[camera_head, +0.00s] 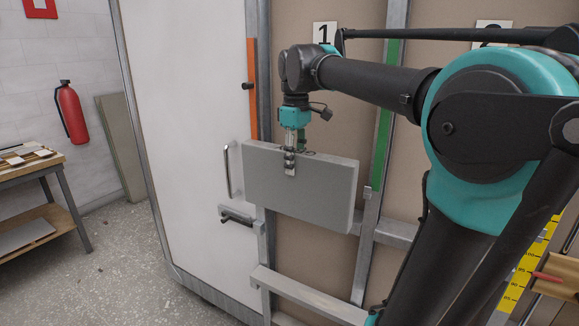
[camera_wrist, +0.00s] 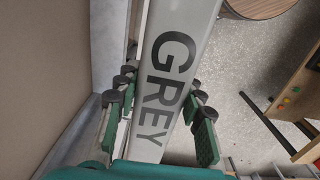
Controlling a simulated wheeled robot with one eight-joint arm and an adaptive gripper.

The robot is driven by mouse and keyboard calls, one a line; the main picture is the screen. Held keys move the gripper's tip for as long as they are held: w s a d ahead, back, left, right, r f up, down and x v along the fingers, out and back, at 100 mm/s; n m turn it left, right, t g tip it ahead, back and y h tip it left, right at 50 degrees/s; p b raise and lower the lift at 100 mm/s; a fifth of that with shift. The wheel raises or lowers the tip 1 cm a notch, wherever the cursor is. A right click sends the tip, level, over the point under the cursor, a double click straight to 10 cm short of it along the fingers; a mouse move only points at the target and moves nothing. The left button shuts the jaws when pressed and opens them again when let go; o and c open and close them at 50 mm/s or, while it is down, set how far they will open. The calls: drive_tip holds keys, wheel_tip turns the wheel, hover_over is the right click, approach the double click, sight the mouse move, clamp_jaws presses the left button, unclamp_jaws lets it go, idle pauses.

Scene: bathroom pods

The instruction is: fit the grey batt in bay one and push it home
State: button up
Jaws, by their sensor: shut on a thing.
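The grey batt (camera_head: 300,187) is a flat rectangular slab, held roughly upright in front of the wall frame at bay one. My gripper (camera_head: 290,165) is shut on the middle of its top edge. In the wrist view the batt (camera_wrist: 174,65) shows the word GREY along its edge, and my gripper (camera_wrist: 158,110) has a finger on each side of it. Bay one (camera_head: 305,90) is the brown-backed bay under the sign "1" (camera_head: 325,34), between two metal studs. The batt hides part of the bay; I cannot tell how far it stands from the opening.
A white door panel (camera_head: 185,120) with a handle (camera_head: 228,170) stands left of the bay. A metal rail (camera_head: 310,296) crosses below the batt. A bench (camera_head: 30,168) and fire extinguisher (camera_head: 71,112) are at far left. Floor (camera_head: 120,260) at lower left is clear.

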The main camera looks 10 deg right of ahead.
drive_tip(key=w+d+f, duration=0.2)
drive_tip(key=w+d, duration=0.3)
drive_tip(key=w, duration=0.3)
drive_tip(key=shift+d+f, duration=0.35)
drive_tip(key=shift+d, duration=0.05)
idle(0.5)
drive_tip(key=o, duration=1.3)
drive_tip(key=shift+o, duration=0.2)
drive_tip(key=shift+r, duration=0.1)
